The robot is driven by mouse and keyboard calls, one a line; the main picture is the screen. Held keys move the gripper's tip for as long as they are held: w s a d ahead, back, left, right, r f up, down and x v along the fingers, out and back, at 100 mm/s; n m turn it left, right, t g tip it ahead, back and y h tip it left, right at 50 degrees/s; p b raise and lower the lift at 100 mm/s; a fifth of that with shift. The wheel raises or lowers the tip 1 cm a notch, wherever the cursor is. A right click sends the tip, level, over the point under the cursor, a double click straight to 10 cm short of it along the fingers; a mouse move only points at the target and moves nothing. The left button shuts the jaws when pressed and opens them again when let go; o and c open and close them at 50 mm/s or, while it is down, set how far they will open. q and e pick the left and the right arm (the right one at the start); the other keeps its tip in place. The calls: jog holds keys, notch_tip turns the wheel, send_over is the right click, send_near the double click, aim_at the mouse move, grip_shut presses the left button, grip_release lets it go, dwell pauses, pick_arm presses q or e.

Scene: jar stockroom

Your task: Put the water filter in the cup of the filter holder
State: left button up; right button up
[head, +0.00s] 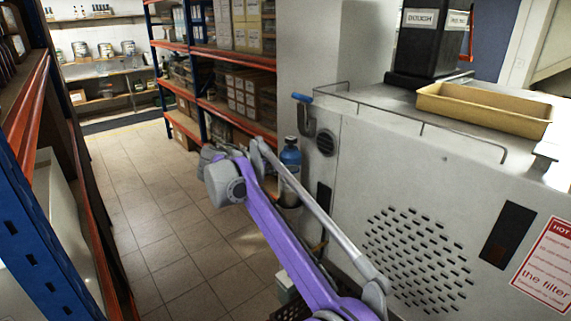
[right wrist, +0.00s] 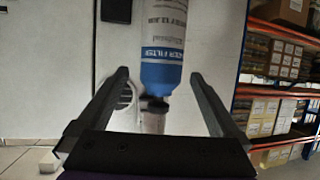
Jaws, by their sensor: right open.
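The water filter (head: 290,155), blue at its upper end, shows upright beside the machine's side wall in the head view, its lower part covered by my right arm. In the right wrist view, which is turned upside down, the filter (right wrist: 163,72) shows its blue end and printed white body. My right gripper (right wrist: 159,75) is open, its two fingers on either side of the filter in the picture; contact and depth cannot be told. The filter holder's cup cannot be made out clearly. My left gripper is not in view.
A grey fitting with a blue handle (head: 302,97) is on the machine wall near the filter. A tan tray (head: 485,108) and a black container (head: 430,42) stand on top of the machine. Racks line the left and back. The tiled aisle (head: 170,225) is clear.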

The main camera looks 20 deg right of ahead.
jog(key=v, duration=0.8)
jog(key=s+d+f+n+g+y, duration=0.1)
jog(key=s+d+f+n+y, duration=0.15)
jog(key=s, duration=0.25)
jog(key=s+d+f+n+g+y, duration=0.1)
jog(key=s+d+f, duration=0.2)
jog(key=s+f, duration=0.1)
jog(key=s+f+n+y, duration=0.4)
jog(key=s+f, duration=0.7)
jog(key=s, duration=0.3)
jog(key=s+a+f+n+y, duration=0.1)
jog(key=s+f+n+y, duration=0.2)
jog(key=s+f, duration=0.9)
jog(key=s, duration=0.3)
jog(key=shift+a+f+n+y, duration=0.25)
jog(key=shift+a+n+y, duration=0.05)
jog(key=shift+n+y, duration=0.05)
